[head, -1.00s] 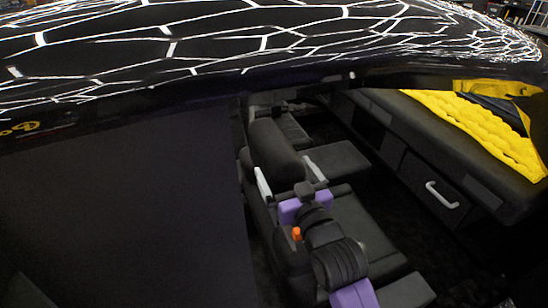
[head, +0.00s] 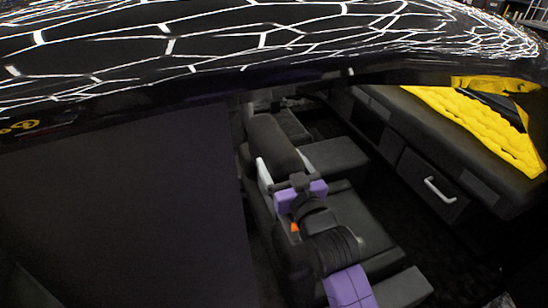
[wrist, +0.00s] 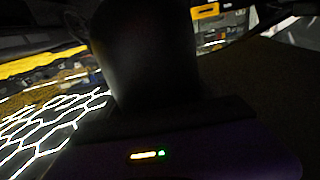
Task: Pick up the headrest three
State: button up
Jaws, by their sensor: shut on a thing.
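The dark padded block that I take for headrest three (head: 272,142) stands in the middle of the head view, above the front seat. My gripper (head: 281,160) is purple with pale fingers. It is shut on this headrest, with one finger showing along the left side; the right finger is mostly hidden. In the wrist view the headrest (wrist: 150,60) is a dark rounded shape filling the upper middle. Its lower end and any posts are hidden behind my gripper and arm.
A dark seat (head: 360,220) lies below and right of my arm. Another seat cushion (head: 335,154) is behind. A side bench (head: 480,160) with a drawer handle (head: 440,190) and yellow padding (head: 480,125) is at right. The glossy roof (head: 200,50) and dark door panel (head: 120,200) crowd the near side.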

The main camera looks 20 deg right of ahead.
jog(key=shift+r, duration=0.15)
notch_tip(320, 180, up, 20)
dwell(0.8)
dwell(0.4)
